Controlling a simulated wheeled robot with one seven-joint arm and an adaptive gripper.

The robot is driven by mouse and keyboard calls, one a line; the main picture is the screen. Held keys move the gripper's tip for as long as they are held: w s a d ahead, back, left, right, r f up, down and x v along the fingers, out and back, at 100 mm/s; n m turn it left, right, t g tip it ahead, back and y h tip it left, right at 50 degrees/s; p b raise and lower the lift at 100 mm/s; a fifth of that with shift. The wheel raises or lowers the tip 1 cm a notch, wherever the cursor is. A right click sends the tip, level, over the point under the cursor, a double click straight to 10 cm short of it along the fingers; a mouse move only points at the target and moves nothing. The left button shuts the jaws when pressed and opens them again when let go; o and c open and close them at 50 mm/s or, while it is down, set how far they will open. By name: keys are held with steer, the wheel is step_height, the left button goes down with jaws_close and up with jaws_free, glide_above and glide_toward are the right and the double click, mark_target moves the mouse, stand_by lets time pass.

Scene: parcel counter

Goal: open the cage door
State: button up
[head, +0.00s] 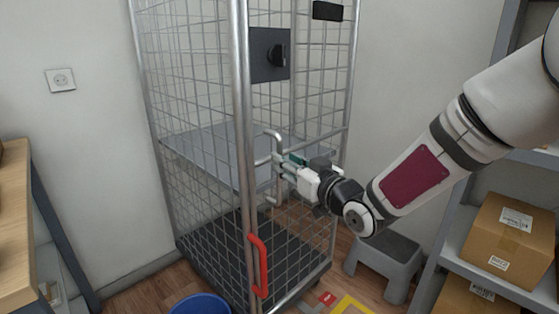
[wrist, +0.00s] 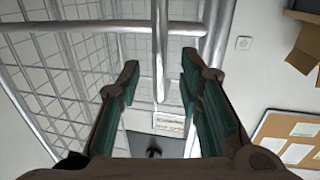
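The wire-mesh cage (head: 185,75) stands against the wall. Its door appears to be the right-hand mesh face, and it looks shut in its frame. A dark plate with a black knob (head: 277,55) is on the upper part of this face. A bent metal pull handle (head: 278,140) sticks out at mid height. My gripper (head: 283,166) is at this handle. In the wrist view my gripper (wrist: 160,68) has its green-padded fingers apart, with a metal bar (wrist: 160,45) showing between them and a gap on both sides. Its depth between the fingers is unclear.
A red handle (head: 261,266) sits low by the front post. A blue bucket (head: 200,304) stands on the floor at the front. A grey step stool (head: 385,260) and a shelf with cartons (head: 510,240) are right. A wooden table (head: 14,220) is left.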

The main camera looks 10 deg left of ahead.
steer(key=shift+x, duration=2)
steer(key=shift+c, duration=0.3)
jaws_close()
